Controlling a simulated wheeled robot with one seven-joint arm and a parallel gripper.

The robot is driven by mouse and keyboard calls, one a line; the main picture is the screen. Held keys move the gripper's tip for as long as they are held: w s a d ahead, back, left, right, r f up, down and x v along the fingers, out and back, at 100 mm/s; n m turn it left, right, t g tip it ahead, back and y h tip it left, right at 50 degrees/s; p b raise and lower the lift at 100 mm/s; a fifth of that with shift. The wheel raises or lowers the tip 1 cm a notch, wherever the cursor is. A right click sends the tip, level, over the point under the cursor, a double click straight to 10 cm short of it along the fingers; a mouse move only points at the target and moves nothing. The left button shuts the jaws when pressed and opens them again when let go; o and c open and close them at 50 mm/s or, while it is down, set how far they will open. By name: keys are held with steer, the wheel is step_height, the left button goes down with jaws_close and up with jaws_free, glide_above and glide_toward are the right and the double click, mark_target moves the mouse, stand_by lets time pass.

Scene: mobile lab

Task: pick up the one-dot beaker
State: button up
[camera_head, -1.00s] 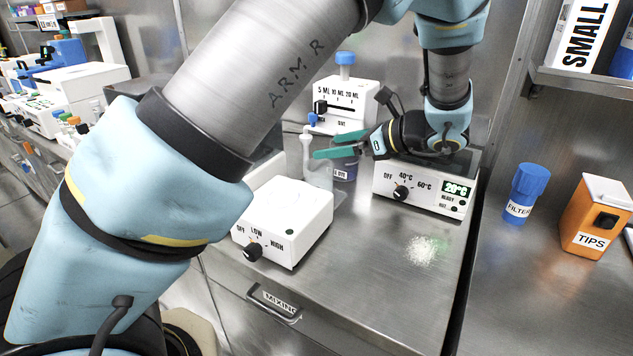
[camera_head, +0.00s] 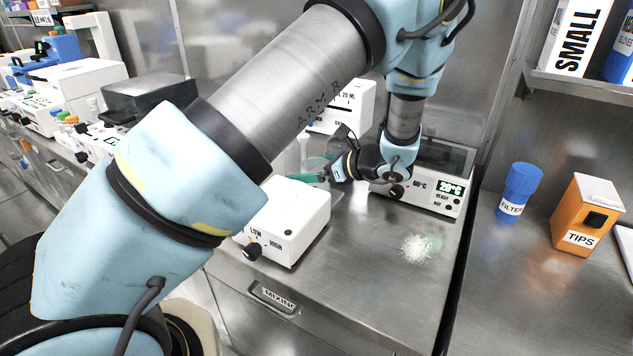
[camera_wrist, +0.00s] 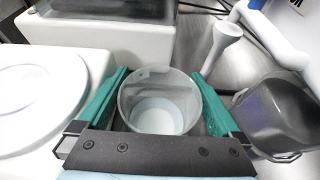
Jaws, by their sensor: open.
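A clear beaker (camera_wrist: 160,85) stands upright between the two green fingers of my gripper (camera_wrist: 158,100) in the wrist view. Its round base shows pale through the open top. No dot mark can be made out on it. My gripper is open, with one finger on each side of the beaker; whether either finger touches the glass I cannot tell. In the head view my gripper (camera_head: 309,178) is low behind the white mixer, and the beaker (camera_head: 318,163) is partly hidden by my arm and gripper.
The white mixer (camera_head: 290,225) is close on one side; its round plate (camera_wrist: 38,92) shows in the wrist view. A dark jar (camera_wrist: 278,112) and a pale upright stem (camera_wrist: 222,48) are on the other side. White powder (camera_head: 418,246) lies on the open bench.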

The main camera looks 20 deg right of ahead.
steer(key=c, duration=1.2)
steer(key=shift+c, duration=0.2)
